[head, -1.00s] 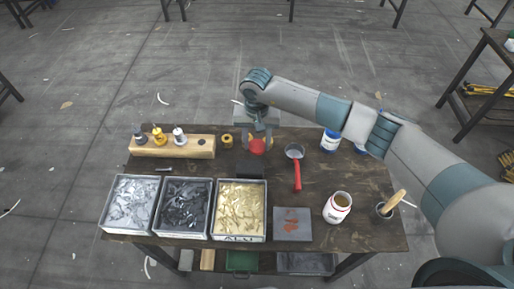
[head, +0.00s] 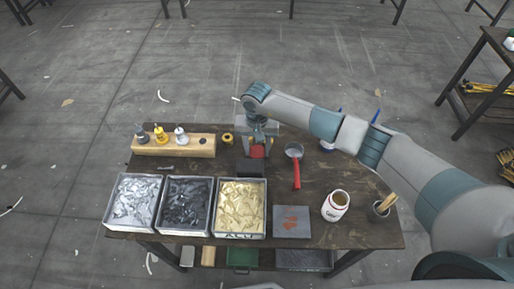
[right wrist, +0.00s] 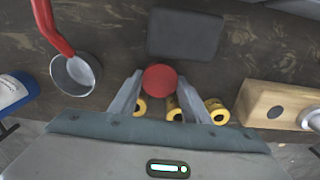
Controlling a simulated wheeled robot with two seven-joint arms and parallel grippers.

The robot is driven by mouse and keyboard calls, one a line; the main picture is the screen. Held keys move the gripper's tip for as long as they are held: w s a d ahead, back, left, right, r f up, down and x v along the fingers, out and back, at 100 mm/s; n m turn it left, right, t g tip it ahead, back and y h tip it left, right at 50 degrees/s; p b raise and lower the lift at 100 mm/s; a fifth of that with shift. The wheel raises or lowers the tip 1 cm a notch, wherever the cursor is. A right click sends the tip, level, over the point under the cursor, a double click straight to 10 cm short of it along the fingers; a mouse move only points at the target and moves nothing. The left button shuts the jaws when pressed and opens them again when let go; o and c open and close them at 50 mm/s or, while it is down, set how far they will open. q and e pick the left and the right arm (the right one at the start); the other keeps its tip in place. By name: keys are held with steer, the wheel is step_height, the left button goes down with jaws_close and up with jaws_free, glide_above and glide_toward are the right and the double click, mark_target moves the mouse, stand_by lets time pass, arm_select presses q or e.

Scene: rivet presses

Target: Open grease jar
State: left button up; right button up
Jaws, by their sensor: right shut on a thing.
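The grease jar (head: 336,205) is a white jar with red marking, upright at the right front of the table. Its top shows a round tan surface inside a pale rim, with no lid on it. My right gripper (head: 257,149) is at the back middle of the table, well away from the jar. It is shut on a red round disc that looks like a lid (head: 257,153). In the right wrist view the red lid (right wrist: 160,80) sits between the two fingers. I cannot tell whether it touches the table. My left gripper is not in view.
A dark block (head: 250,168) lies just in front of the lid. A metal cup with red handle (head: 296,172) is to its right. Three bins of parts, a grey pad (head: 292,222) and a brush pot (head: 380,210) line the front. A wooden block (head: 173,145) stands back left.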

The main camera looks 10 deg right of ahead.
mark_target(257, 152)
steer(key=o, duration=1.2)
steer(key=shift+f, duration=0.1)
steer(key=shift+r+p, duration=0.25)
steer(key=shift+p, duration=0.1)
step_height(257, 152, up, 12)
steer(key=b, duration=0.5)
steer(key=shift+b, duration=0.35)
